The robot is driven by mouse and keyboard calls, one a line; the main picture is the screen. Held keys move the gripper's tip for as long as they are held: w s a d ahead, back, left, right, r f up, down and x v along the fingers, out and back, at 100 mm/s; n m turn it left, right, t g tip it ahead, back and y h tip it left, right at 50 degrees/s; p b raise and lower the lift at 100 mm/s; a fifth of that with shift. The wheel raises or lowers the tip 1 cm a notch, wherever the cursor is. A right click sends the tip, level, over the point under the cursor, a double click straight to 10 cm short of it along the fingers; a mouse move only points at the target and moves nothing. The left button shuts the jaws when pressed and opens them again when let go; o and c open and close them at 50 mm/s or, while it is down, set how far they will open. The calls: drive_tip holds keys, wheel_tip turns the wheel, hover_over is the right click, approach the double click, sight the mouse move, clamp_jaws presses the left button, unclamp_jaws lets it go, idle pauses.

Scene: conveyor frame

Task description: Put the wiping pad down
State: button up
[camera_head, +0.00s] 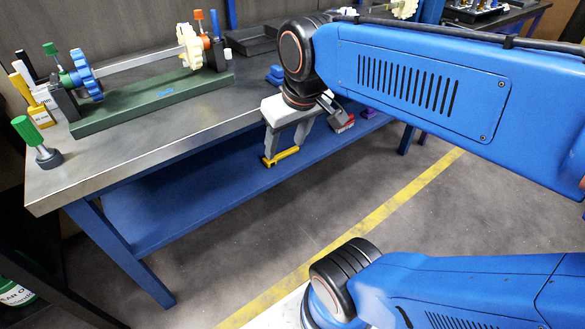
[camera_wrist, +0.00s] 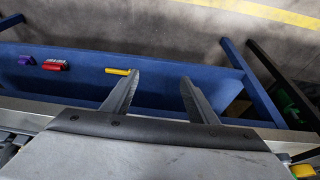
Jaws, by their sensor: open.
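My gripper (camera_head: 284,148) hangs off the front edge of the workbench, fingers pointing down toward the blue lower shelf. In the wrist view my gripper (camera_wrist: 159,77) is open, with nothing between its fingers. A small flat yellow block (camera_head: 283,156), likely the wiping pad, shows just below the fingertips in the head view. In the wrist view the yellow block (camera_wrist: 117,71) lies on the blue shelf, just left of the left fingertip. A finger may hide part of it. I cannot tell whether they touch.
A red block (camera_wrist: 55,65) and a purple block (camera_wrist: 26,60) lie on the blue shelf (camera_head: 190,190) nearby. The workbench top (camera_head: 110,160) carries a green fixture (camera_head: 150,103) with a gear shaft. A green-handled tool (camera_head: 27,133) stands at the left corner. The shelf's left part is clear.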

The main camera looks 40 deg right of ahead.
drive_tip(key=s+a+f, duration=0.1)
drive_tip(key=s+f, duration=0.3)
drive_tip(key=shift+f+t, duration=0.4)
idle(0.9)
